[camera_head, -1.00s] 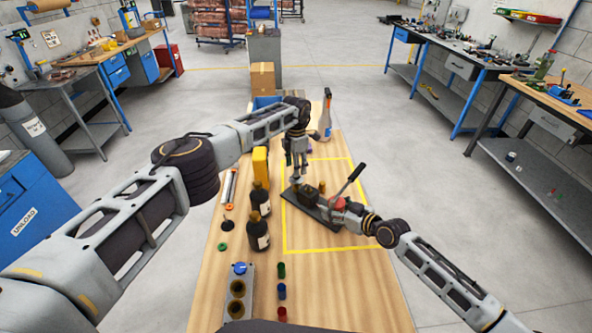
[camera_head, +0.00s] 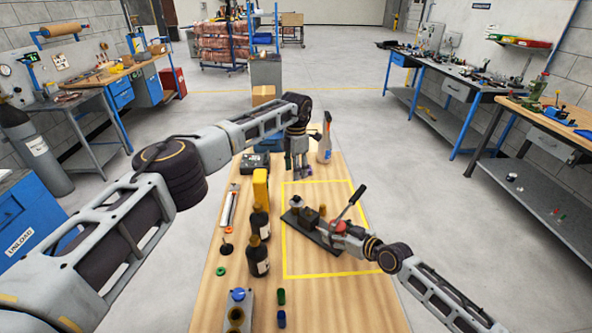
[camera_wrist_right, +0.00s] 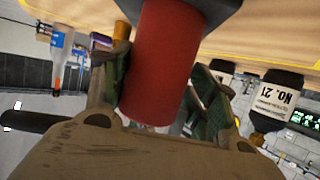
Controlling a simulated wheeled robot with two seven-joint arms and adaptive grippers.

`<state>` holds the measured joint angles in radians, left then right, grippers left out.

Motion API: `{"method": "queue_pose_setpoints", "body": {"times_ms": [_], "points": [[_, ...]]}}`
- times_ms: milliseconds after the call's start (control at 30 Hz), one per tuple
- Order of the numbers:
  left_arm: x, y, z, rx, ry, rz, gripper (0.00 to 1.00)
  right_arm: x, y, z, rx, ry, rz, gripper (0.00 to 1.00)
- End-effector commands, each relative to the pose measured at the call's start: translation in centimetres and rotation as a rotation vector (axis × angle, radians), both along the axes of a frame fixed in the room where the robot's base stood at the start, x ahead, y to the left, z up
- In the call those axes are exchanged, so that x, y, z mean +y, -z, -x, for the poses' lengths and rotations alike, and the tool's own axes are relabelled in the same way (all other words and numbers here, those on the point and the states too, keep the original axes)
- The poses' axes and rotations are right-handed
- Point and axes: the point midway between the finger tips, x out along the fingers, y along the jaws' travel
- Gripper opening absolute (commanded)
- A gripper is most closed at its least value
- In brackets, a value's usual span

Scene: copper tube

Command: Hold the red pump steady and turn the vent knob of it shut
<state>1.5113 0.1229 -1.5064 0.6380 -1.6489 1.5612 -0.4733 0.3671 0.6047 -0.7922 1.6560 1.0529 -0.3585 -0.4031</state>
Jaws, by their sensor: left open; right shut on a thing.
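The red pump sits on a dark base plate (camera_head: 326,240) inside the yellow square on the table, with a lever (camera_head: 350,203) slanting up to the right. My right gripper (camera_head: 337,227) is shut on the pump's red cylinder. In the right wrist view this red cylinder (camera_wrist_right: 165,65) stands between the two fingers. My left gripper (camera_head: 300,173) is open and empty, pointing down, beyond the knob and apart from it.
Two dark bottles (camera_head: 258,256) and a yellow box (camera_head: 261,188) stand left of the square. A grey holder (camera_head: 238,308) and small green and blue caps (camera_head: 281,296) are in front.

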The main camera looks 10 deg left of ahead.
Motion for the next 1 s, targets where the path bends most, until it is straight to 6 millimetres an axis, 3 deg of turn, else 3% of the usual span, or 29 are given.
{"method": "queue_pose_setpoints", "body": {"times_ms": [133,167,333,1000], "points": [[0.00,0.05,0.00,0.000,0.000,0.000,0.49,-0.09,0.44,0.15,0.010,0.001,0.002,0.00],[0.00,0.05,0.00,0.000,0.000,0.000,0.49,-0.09,0.44,0.15,0.010,0.001,0.002,0.61],[0.00,0.06,0.00,0.000,0.000,0.000,0.49,-0.06,0.26,0.08,0.006,0.001,0.001,0.83],[-0.01,0.05,0.00,0.000,0.000,0.000,0.49,-0.84,-0.34,0.67,0.000,0.001,0.001,0.83]]}}
